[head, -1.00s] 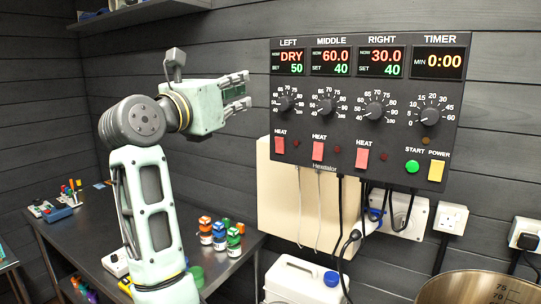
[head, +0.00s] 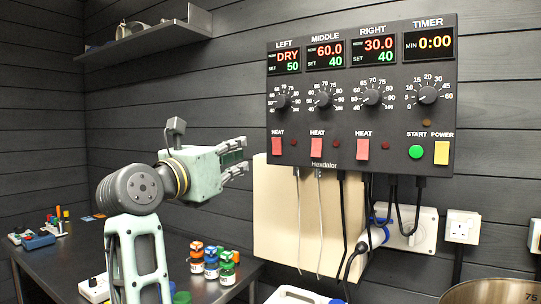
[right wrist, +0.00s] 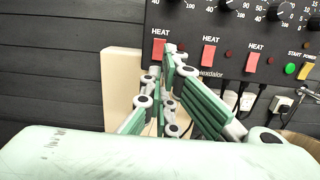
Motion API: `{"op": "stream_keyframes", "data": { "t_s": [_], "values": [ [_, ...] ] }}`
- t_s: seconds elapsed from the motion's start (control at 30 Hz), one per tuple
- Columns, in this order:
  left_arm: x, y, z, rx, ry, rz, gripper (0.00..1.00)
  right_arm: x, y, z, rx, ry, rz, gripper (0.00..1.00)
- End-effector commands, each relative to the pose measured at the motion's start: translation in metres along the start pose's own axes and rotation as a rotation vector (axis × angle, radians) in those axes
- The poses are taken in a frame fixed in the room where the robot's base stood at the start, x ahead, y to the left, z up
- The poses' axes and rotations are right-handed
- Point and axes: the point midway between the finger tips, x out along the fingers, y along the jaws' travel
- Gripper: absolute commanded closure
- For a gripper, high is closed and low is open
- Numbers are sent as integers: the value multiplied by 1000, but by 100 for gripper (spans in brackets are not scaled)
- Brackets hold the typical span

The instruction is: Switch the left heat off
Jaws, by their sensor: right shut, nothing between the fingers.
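The left heat switch (head: 277,147) is a red rocker under the left dial (head: 282,101) on the black control panel (head: 300,165). The dark indicator (head: 293,142) beside it looks unlit. The left display (head: 284,61) reads DRY, set 50. My right gripper (head: 244,156) is shut and empty, left of the switch at about its height in the head view, with a gap between them in the picture. In the right wrist view, the fingers (right wrist: 169,62) point toward the panel, their tips just right of the left heat switch (right wrist: 160,48). My left gripper is out of view.
The middle (head: 317,148) and right (head: 363,148) heat switches sit to the right, then the green start button (head: 416,152) and yellow power switch (head: 441,153). Cables hang below the panel. Several small bottles (head: 211,262) stand on the dark table. A shelf (head: 150,40) is above left.

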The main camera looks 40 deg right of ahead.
Motion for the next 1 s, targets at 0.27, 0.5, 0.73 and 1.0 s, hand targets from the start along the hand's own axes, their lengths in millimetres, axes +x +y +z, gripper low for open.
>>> {"op": "stream_keyframes", "data": {
  "t_s": [0.27,0.5,0.73,1.0],
  "values": [
    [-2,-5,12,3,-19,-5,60,3,0,1,0,0,-1,100],
    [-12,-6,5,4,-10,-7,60,35,-1,3,-2,0,-5,100],
    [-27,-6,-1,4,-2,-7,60,86,-2,4,-3,-1,-5,100],
    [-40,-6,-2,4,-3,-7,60,129,-1,3,-3,0,-3,100]
  ]
}}
